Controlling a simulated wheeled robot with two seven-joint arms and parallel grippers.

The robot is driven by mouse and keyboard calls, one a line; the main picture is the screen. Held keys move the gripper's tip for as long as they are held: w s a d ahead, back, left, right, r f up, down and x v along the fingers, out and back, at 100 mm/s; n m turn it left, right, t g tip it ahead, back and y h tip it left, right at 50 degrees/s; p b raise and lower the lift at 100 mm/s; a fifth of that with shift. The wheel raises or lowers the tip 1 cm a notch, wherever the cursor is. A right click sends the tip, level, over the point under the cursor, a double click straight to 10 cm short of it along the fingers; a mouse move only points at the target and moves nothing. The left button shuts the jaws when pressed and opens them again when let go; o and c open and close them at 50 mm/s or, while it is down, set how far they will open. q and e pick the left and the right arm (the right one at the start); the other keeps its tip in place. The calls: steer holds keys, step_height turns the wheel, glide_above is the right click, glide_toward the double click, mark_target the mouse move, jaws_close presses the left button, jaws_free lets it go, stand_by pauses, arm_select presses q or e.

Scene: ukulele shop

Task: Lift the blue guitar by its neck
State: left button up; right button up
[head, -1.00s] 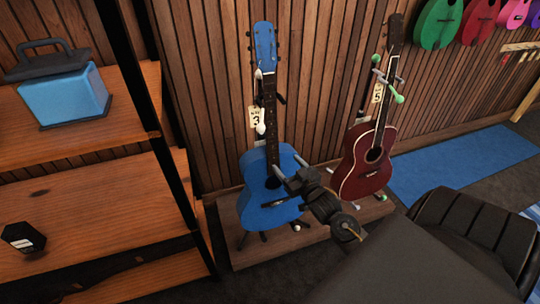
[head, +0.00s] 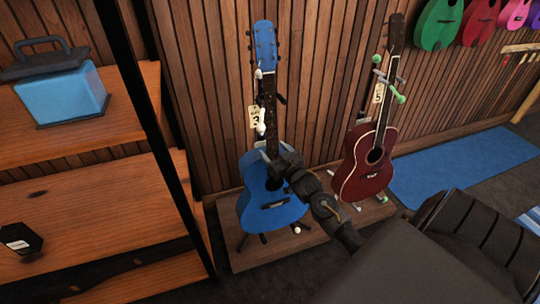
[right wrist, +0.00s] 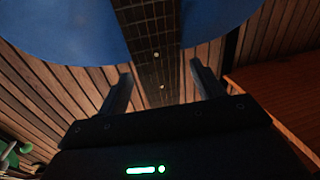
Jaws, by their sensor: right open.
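The blue guitar (head: 258,205) stands upright on a stand, its long dark neck (head: 270,110) rising to a blue headstock (head: 265,42). My right gripper (head: 270,157) is in front of the guitar where the neck meets the body, and partly hides it. In the right wrist view my open fingers (right wrist: 161,70) point towards the dark fretted neck (right wrist: 155,45), which lies between them in the picture. The blue body fills the top of that view. I cannot tell how deep the neck is between the fingers. My left gripper is not in view.
A dark red guitar (head: 365,172) stands to the right on its own stand. Both share a low wooden platform (head: 235,253). A wooden shelf (head: 100,205) with a dark upright is close on the left. A price tag (head: 254,117) hangs beside the blue guitar's neck.

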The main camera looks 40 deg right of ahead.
jaws_close()
steer(key=shift+d+r, duration=0.1)
steer(key=shift+r, duration=0.05)
stand_by(0.4)
steer(key=shift+r, duration=0.1)
